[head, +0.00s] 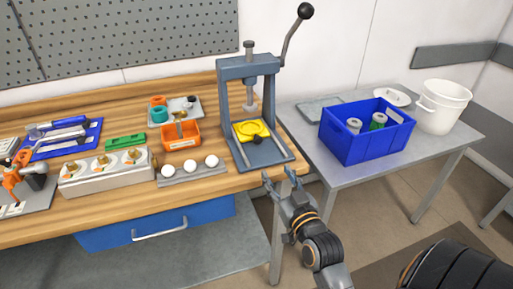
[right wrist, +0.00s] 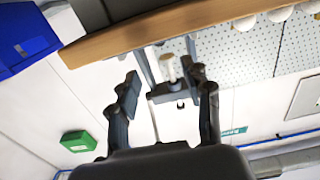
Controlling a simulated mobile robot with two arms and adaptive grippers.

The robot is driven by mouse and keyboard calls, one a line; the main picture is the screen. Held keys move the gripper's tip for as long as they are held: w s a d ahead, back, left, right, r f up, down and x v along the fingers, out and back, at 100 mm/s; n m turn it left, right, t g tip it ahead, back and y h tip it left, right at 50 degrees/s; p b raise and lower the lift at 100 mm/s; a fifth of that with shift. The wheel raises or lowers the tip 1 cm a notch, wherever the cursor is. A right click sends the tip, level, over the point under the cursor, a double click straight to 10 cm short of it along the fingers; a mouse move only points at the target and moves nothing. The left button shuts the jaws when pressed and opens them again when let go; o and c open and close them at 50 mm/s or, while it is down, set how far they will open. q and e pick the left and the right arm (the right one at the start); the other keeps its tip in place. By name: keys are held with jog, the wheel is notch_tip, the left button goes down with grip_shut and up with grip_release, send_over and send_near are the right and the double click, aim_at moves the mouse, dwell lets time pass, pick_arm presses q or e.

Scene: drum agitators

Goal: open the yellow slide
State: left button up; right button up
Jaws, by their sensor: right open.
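The yellow slide (head: 247,129) sits in the lower part of the grey arbor press (head: 222,92) at the front right of the wooden bench. A black knob (head: 258,139) shows at its front edge. My right gripper (head: 281,179) is open and empty. In the head view it appears just below and right of the press base, off the bench's front corner. In the right wrist view, my open fingers (right wrist: 166,84) frame part of the press, with nothing between them. The slide cannot be made out in that view. My left gripper is not in view.
An orange bin (head: 181,144) and a holder with white balls (head: 190,173) stand left of the press. A grey side table (head: 345,178) at the right bears a blue crate (head: 360,152) and a white bucket (head: 441,108). The press lever (head: 291,37) rises above.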

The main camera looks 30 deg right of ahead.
aim_at(259, 141)
jog(key=shift+w+d, duration=0.3)
jog(key=shift+d, duration=0.05)
jog(key=p+x, duration=0.1)
jog(key=x, duration=1.2)
jog(key=shift+f, duration=0.15)
grip_shut()
